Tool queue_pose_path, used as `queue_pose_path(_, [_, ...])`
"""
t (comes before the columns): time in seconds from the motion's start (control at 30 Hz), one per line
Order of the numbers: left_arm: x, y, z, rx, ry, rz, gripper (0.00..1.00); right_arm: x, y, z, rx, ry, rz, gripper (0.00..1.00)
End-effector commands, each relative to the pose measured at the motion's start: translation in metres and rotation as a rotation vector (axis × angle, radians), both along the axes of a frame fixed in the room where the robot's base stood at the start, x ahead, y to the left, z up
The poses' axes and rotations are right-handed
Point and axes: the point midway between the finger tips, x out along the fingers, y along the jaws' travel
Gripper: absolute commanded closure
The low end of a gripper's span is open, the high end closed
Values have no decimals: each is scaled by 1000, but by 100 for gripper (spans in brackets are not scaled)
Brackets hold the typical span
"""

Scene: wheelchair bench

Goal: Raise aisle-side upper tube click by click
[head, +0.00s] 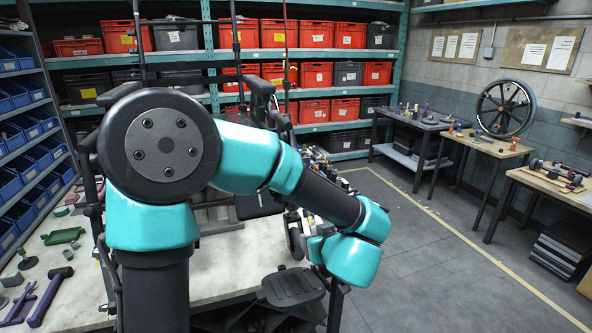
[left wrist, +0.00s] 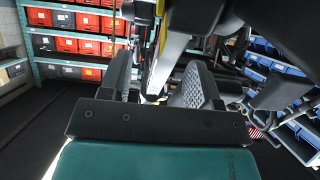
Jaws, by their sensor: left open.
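In the head view, a dark wheelchair (head: 258,204) stands on the bench behind my teal arm, which covers much of it. Thin upright tubes (head: 237,45) rise above it. Which one is the aisle-side upper tube is unclear. In the left wrist view, my left gripper (left wrist: 157,80) is open, with one dark textured finger on each side. Dark frame parts with a yellow strip (left wrist: 158,50) show beyond and between the fingers. I cannot tell whether a finger touches them. In the head view the gripper is hard to make out. My right gripper is not in view.
Shelves with red bins (head: 278,33) stand behind, and blue bins (head: 22,180) at the left. The floor (head: 420,250) at the right is open.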

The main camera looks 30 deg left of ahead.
Motion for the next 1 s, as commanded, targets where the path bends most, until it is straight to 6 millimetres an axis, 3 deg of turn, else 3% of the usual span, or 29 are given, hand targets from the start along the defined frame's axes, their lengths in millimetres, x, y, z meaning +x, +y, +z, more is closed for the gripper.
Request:
queue_pose_path(0.3, [0,0,0,0,1,0,15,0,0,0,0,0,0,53])
queue_pose_path(0.57, [-1,-1,0,0,1,0,15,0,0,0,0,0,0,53])
queue_pose_path(1.0, [-14,-20,11,0,0,-1,15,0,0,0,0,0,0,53])
